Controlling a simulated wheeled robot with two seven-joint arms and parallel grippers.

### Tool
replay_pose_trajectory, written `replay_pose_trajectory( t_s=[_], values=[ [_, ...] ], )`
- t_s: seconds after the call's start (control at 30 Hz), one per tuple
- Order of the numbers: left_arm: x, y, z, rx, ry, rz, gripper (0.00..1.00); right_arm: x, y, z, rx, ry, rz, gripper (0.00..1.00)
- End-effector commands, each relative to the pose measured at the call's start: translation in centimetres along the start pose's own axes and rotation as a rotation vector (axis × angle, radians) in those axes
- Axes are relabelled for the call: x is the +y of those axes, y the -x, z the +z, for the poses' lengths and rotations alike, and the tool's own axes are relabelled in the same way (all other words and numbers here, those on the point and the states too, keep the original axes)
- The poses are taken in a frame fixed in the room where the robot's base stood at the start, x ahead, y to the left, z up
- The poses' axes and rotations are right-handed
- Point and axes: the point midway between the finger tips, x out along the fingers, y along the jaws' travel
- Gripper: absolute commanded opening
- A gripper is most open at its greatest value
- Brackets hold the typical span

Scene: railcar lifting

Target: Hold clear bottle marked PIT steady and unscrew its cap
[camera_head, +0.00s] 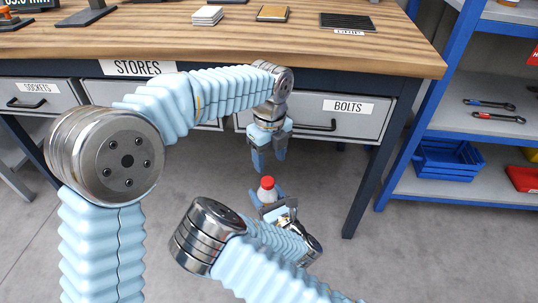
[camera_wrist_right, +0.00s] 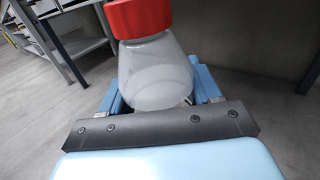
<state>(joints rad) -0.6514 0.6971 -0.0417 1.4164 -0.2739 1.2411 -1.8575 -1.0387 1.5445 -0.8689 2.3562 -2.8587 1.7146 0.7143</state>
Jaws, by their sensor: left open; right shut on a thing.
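The clear bottle (camera_wrist_right: 155,80) is upright between the fingers of my right gripper (camera_wrist_right: 155,92), which is shut on it. Its red cap (camera_wrist_right: 138,17) sits on top. In the head view the bottle (camera_head: 267,194) and red cap (camera_head: 267,182) show small, with my right gripper (camera_head: 272,208) around the lower body. I cannot read any PIT marking. My left gripper (camera_head: 268,160) is open and empty, pointing down above the cap and apart from it.
A blue shelf rack (camera_head: 470,140) with wrenches and a blue bin (camera_head: 447,160) stands at the right. The grey floor around the bottle is clear.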

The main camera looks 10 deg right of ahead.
Motion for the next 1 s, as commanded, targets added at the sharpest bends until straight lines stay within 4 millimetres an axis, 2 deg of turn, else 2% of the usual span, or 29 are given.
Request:
replay_pose_trajectory(
  t_s=[0.43,0.6,0.83,1.0],
  values=[
    [0.0,-6.6,0.0,-0.001,-0.004,0.002,0.58,0.0,0.0,0.0,0.0,0.0,0.0,0.0],
    [0.0,-7.6,0.0,-0.002,-0.003,0.0,0.58,0.0,0.0,0.0,0.0,0.0,0.0,0.0],
    [0.0,-7.6,0.0,-0.001,-0.002,-0.001,0.58,0.0,0.0,0.0,0.0,0.0,0.0,0.0],
    [0.0,-7.6,0.0,-0.001,-0.002,-0.001,0.32,0.0,0.0,0.0,-0.001,0.0,0.0,0.0]
  ],
)
